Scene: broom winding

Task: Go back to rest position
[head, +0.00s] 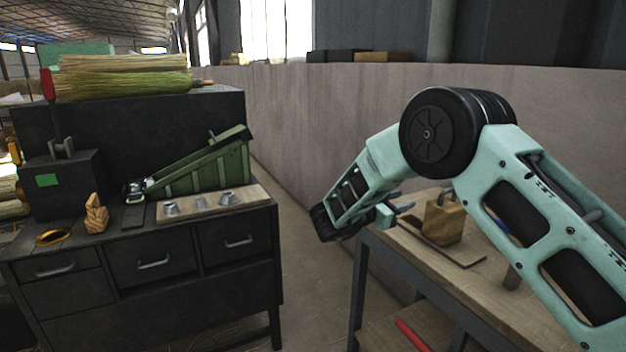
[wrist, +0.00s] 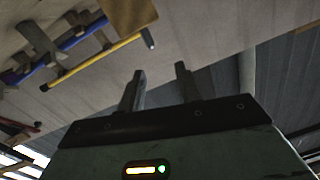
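My gripper (wrist: 160,80) shows in the wrist view with its two fingers apart and nothing between them. In the head view my teal arm reaches in from the right and bends down at a black joint. Its end hangs above the gap beside the left edge of the wooden-topped table (head: 458,247).
A dark workbench (head: 150,290) on the left holds a green ramp-shaped device (head: 205,165), a board with small metal cups (head: 213,203) and a straw bundle (head: 120,78). A wooden block (head: 443,222) stands on the right table. A wall (head: 310,120) runs behind.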

